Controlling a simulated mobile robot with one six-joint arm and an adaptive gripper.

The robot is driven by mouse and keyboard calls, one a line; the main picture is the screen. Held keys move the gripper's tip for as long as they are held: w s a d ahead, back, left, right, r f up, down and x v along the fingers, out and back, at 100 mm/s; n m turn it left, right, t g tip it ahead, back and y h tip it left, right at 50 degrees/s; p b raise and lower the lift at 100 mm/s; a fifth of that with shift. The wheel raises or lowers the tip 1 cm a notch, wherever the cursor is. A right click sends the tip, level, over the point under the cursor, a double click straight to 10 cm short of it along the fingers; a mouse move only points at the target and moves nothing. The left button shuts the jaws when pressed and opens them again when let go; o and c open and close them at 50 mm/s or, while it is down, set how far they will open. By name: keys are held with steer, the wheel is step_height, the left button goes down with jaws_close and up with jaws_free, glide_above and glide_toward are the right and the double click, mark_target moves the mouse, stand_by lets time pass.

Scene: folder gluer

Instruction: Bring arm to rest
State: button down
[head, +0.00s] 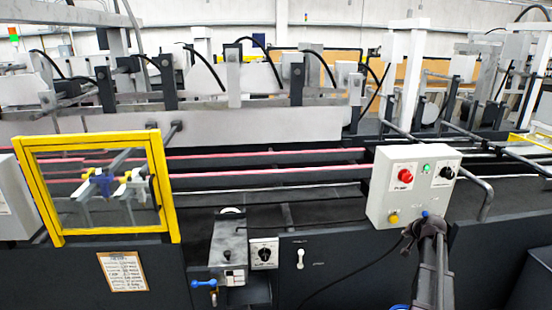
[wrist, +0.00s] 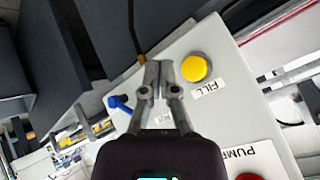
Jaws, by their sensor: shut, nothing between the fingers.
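My gripper (head: 430,222) stands in front of the lower right part of a pale control box (head: 412,160) on the machine's near side. In the wrist view my gripper (wrist: 158,68) has its fingers together with nothing between them. The fingers lie over the box face in that view, between a yellow button (wrist: 195,67) labelled FILL and a small blue lever (wrist: 120,103). Whether the fingertips touch the box cannot be told. My arm hides part of the box's lower edge in the head view.
The box also carries a red button (head: 405,169), a green button (head: 427,167) and a black knob (head: 447,172). A yellow-framed clear guard (head: 167,190) stands at left. A grey unit with a blue-handled valve (head: 203,284) sits low in the middle. A black cable (head: 350,276) hangs below the box.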

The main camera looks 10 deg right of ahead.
steer(key=s+a+f+n+g+y, duration=0.1)
steer(key=s+a+f+n+g, duration=0.1)
steer(key=a, duration=1.1)
steer(key=s+a+f+n+g+y, duration=0.1)
steer(key=s+a+n+g, duration=0.15)
steer(key=a, duration=1.05)
steer(key=s+a+n+g, duration=0.2)
steer(key=s+a, duration=0.4)
steer(key=a, duration=0.3)
steer(key=s+a+f+n+g, duration=0.1)
steer(key=s+a+n+g, duration=0.1)
steer(key=s+a, duration=0.5)
steer(key=a, duration=0.2)
steer(key=shift+s+a+f+n+h+p, duration=0.2)
steer(key=shift+a+f+n+h+p, duration=0.1)
steer(key=shift+n+p, duration=0.05)
